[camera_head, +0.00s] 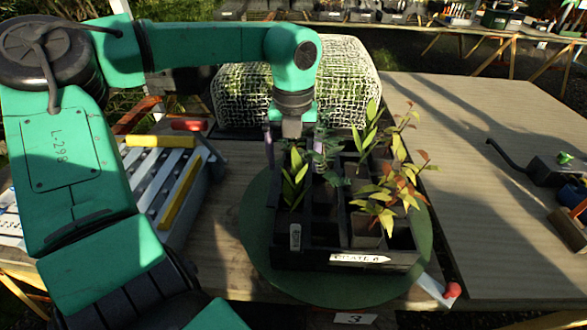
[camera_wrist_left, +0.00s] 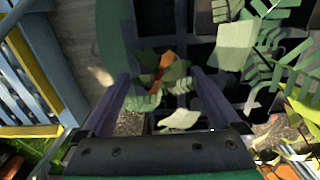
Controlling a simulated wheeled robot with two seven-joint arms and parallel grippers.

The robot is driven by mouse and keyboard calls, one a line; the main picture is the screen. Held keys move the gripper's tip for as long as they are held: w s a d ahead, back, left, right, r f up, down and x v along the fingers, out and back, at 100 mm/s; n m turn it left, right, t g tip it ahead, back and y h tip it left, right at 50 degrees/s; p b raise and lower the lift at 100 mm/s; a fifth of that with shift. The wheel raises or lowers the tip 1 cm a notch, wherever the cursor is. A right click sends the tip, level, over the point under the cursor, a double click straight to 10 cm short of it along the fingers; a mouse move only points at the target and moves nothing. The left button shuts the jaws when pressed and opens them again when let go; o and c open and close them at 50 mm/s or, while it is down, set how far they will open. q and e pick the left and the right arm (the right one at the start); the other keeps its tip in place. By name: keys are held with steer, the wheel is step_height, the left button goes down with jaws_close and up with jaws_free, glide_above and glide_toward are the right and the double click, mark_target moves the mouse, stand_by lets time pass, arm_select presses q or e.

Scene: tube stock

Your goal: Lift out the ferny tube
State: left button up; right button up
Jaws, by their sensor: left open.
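A black crate (camera_head: 290,257) of square tubes stands on a round green board (camera_head: 262,270). A blue-green ferny plant (camera_head: 328,150) rises in its back part, partly behind my left gripper; its tube is hidden. Ferny leaves also show at the right of the left wrist view (camera_wrist_left: 285,65). My left gripper (camera_head: 292,150) is open, pointing down over the back left of the crate. In the wrist view its fingers (camera_wrist_left: 160,78) stand either side of a small plant with an orange-brown middle (camera_wrist_left: 165,72). I cannot tell if they touch it. My right gripper is not in view.
Broad-leaved plants (camera_head: 294,180) and orange-tipped plants (camera_head: 385,200) fill other tubes; some front cells look empty. A netted block (camera_head: 300,85) stands behind the crate. A slatted rack (camera_head: 165,180) is at left. The table (camera_head: 490,220) at right is mostly clear, with dark tools (camera_head: 560,170) at its edge.

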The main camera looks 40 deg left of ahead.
mark_target(293, 168)
arm_select(q)
step_height(293, 168, down, 3)
steer(key=shift+r, duration=0.1)
jaws_close()
steer(key=shift+w+r, duration=0.1)
